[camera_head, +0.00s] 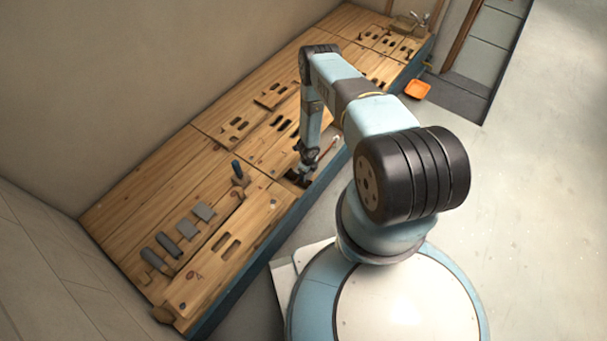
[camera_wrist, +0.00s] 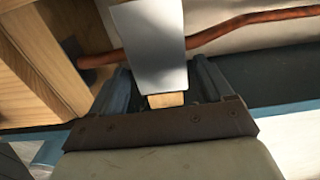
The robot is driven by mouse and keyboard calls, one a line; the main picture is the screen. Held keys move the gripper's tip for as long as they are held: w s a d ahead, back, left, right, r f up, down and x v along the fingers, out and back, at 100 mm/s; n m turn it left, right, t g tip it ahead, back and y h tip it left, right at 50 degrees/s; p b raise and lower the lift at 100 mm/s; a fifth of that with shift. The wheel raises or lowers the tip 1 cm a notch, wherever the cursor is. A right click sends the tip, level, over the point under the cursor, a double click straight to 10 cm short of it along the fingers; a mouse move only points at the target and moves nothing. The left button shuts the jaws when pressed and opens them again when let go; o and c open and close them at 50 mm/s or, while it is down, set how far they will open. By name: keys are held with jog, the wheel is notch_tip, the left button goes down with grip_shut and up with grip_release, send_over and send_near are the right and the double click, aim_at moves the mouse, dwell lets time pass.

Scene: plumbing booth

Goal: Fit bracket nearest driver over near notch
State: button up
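A pale grey bracket (camera_wrist: 150,35) is between the fingers of my gripper (camera_wrist: 162,78) in the wrist view, which look closed on it; finger contact is partly hidden. In the head view my gripper (camera_head: 302,178) points down at the bench's front edge, over a dark notch (camera_head: 293,177). The held bracket cannot be made out there, and whether it touches the notch cannot be told.
The long wooden bench (camera_head: 150,205) has slotted boards (camera_head: 228,243). A copper pipe (camera_wrist: 255,18) crosses behind the bracket in the wrist view, with wooden framing (camera_wrist: 45,60) at left. An orange tray (camera_head: 418,89) lies on the floor, which is otherwise open at right.

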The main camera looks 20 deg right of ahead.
jog(key=shift+o, duration=0.5)
jog(key=shift+r, duration=0.1)
notch_tip(320, 180, up, 13)
dwell(0.3)
